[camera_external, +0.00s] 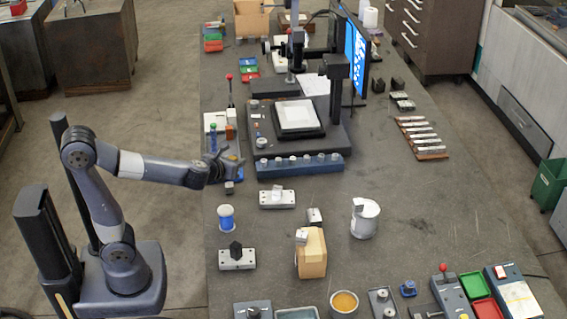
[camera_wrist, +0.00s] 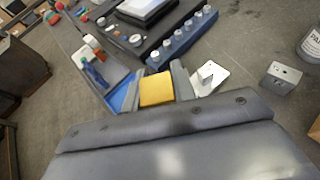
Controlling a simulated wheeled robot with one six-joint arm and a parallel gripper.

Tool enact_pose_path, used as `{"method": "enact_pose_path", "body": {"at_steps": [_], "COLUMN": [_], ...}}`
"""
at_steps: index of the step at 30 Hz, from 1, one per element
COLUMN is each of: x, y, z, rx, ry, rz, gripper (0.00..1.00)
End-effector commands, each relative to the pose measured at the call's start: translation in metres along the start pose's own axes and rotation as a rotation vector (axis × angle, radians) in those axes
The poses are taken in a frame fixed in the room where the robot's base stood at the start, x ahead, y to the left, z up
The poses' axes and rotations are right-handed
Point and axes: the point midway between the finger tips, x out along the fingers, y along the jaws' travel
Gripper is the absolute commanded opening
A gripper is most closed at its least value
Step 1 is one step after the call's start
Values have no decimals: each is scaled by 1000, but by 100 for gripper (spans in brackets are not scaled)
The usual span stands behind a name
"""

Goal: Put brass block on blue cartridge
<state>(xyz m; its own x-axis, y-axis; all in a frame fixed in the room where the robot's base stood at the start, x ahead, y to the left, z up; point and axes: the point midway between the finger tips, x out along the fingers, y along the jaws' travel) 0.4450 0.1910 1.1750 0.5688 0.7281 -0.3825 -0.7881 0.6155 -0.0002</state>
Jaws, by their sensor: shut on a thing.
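My gripper (camera_external: 226,170) reaches in over the left edge of the bench. In the wrist view my gripper (camera_wrist: 156,87) is shut on the yellow brass block (camera_wrist: 157,89), with one finger on each side of it. A small upright blue piece (camera_external: 213,138), which may be the blue cartridge, stands just beyond the gripper by the lever fixture. It also shows in the wrist view (camera_wrist: 94,75), left of the held block. A flat blue surface (camera_wrist: 122,93) lies beside the left finger; I cannot tell whether it belongs to the cartridge.
A blue rail with several knobs (camera_external: 299,164) stands to the right of the gripper. A metal plate with a block (camera_external: 277,198) and a blue-and-white spool (camera_external: 226,218) are nearer the front. An orange block (camera_external: 230,131) and a red-knobbed lever (camera_external: 229,92) stand beyond.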

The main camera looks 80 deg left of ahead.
Motion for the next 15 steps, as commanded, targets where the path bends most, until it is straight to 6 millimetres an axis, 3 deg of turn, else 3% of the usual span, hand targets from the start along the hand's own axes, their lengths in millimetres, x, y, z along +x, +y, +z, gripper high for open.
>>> {"method": "enact_pose_path", "body": {"at_steps": [3, 7, 11, 15], "x": [-28, -44, -49, -40], "y": [-4, -5, -4, -4], "z": [-13, -24, -34, -60], "rx": [22, 39, 48, 51], "ry": [-3, -2, -1, 2], "rz": [-59, -97, -112, -114], "gripper": [0, 0, 0, 0]}}
